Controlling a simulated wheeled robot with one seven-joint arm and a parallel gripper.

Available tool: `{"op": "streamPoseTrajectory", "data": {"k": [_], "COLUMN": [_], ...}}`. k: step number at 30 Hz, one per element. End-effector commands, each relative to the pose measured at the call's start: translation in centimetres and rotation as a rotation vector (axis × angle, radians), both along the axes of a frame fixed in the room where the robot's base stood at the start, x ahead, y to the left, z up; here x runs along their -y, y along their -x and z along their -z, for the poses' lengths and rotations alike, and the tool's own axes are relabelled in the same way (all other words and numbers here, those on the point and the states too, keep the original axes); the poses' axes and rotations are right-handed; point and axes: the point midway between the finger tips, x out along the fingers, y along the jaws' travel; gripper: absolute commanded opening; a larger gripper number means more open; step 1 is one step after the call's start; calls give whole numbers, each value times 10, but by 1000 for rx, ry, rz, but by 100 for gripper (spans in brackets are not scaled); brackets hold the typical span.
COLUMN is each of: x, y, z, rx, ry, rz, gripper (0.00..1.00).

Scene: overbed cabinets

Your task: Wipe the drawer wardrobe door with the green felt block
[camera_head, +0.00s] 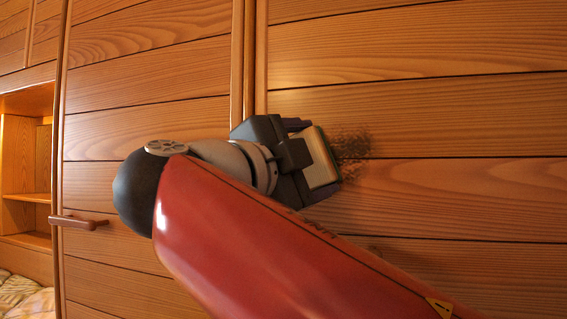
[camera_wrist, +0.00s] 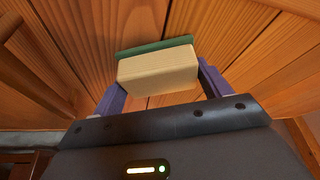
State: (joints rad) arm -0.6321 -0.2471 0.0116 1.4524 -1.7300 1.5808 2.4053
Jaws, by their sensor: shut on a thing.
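The felt block (camera_wrist: 158,70) is a pale wooden block with a green felt face (camera_wrist: 155,46). My gripper (camera_wrist: 160,85) is shut on it, one purple finger on each side, with the felt facing the wooden door. In the head view, my gripper (camera_head: 305,155) holds the pale block (camera_head: 321,158) close to the right-hand door (camera_head: 450,120). A dark speckled smudge (camera_head: 352,147) shows on that door just right of the felt. I cannot tell for sure whether the felt touches the door. Part of the door is hidden behind my arm.
Another plank door (camera_head: 150,90) with a wooden handle (camera_head: 78,222) is to the left. Open shelves (camera_head: 25,200) and a patterned bed cover (camera_head: 22,295) are at the far left.

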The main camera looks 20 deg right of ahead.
Motion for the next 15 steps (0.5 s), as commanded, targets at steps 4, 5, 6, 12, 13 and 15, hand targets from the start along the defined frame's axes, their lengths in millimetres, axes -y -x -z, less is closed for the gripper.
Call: {"op": "streamPoseTrajectory", "data": {"k": [4, 5, 6, 12, 13, 15], "x": [12, 14, 17, 24, 24, 25], "y": [10, 12, 14, 20, 20, 21], "z": [4, 4, 4, 2, 1, 1], "rx": [4, 4, 4, 2, 2, 1], "ry": [-2, -2, -3, 0, 0, 0], "rz": [0, 0, 1, -2, -2, -1], "gripper": [55, 55, 55, 55, 55, 55]}}
